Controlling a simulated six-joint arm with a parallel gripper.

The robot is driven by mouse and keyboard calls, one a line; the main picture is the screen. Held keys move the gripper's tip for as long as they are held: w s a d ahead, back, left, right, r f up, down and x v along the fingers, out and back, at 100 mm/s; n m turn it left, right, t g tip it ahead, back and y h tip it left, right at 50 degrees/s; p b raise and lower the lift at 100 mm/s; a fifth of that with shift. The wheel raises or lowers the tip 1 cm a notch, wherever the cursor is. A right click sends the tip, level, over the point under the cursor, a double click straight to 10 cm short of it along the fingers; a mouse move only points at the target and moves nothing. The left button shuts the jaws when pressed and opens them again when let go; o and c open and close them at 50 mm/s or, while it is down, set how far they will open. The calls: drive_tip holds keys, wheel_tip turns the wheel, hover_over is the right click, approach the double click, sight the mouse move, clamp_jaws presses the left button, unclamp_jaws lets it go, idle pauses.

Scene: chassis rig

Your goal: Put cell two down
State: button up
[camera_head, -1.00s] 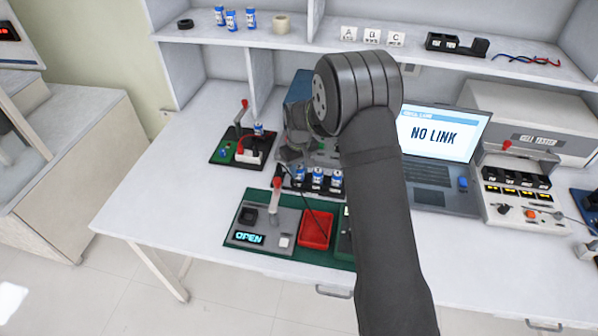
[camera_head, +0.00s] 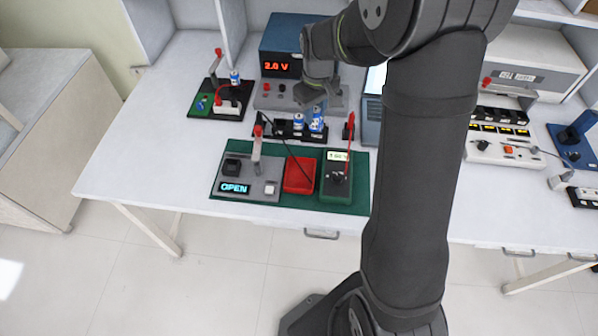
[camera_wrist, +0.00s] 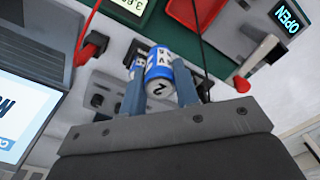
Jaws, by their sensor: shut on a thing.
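Cell two (camera_wrist: 158,66), a blue and white cylinder with a "2" on its end, sits between the two fingers of my gripper (camera_wrist: 160,92) in the wrist view. My gripper is shut on it. In the head view my gripper (camera_head: 318,104) is over the black cell rack (camera_head: 281,129), partly hiding it. In the wrist view another blue and white cell (camera_wrist: 137,50) shows close behind cell two. I cannot tell whether cell two touches the rack.
A power supply (camera_head: 283,68) reading 2.0 V stands behind the rack. In front is a green mat (camera_head: 345,208) with a red tray (camera_head: 299,176), a tester reading OPEN (camera_head: 234,188) and a meter (camera_head: 337,178). A laptop (camera_head: 371,117) is to the right.

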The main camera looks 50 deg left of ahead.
drive_tip(key=s+d, duration=0.1)
drive_tip(key=d, duration=1.2)
hover_over(300, 177)
wheel_tip(300, 177, down, 8)
drive_tip(key=shift+f, duration=1.75)
drive_tip(key=shift+f, duration=0.15)
drive_tip(key=o, duration=1)
drive_tip(key=shift+o, duration=0.2)
wheel_tip(300, 177, up, 12)
drive_tip(key=shift+r, duration=0.2)
